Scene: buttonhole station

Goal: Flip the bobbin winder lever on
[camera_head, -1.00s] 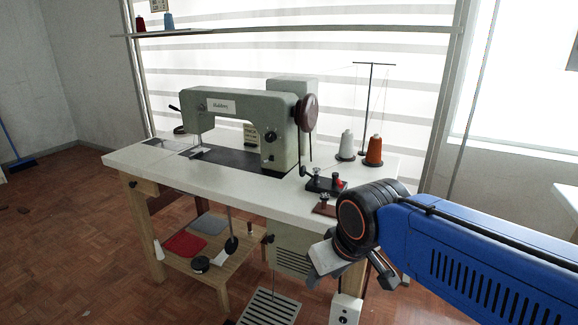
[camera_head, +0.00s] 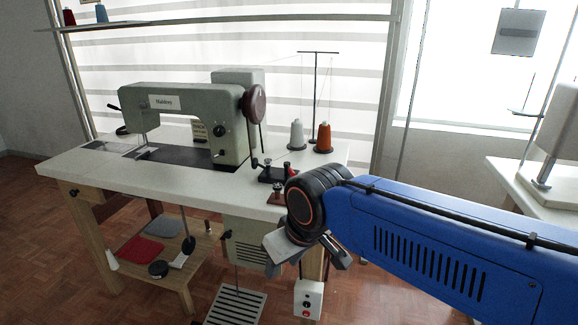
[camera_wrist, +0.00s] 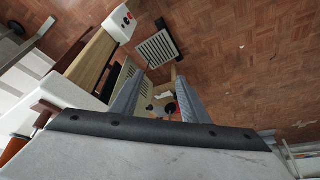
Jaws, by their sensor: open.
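The bobbin winder (camera_head: 272,173), a small dark unit with metal posts and a red-tipped part (camera_head: 291,170), sits on the right end of the white sewing table. The red-tipped part may be its lever; its position is too small to tell. The grey-green sewing machine (camera_head: 190,112) stands to its left. My gripper (camera_head: 305,255) is in front of and below the table's right corner, pointing down, apart from the winder. In the wrist view my gripper (camera_wrist: 158,97) is open, with nothing held between its fingers. The winder is not clearly visible there.
A white and an orange thread cone (camera_head: 323,138) stand behind the winder by a thread stand (camera_head: 313,95). A white switch box (camera_head: 308,299) hangs below the table, near a slatted pedal (camera_head: 236,304). A lower shelf (camera_head: 180,262) holds cloths. Floor to the right is open.

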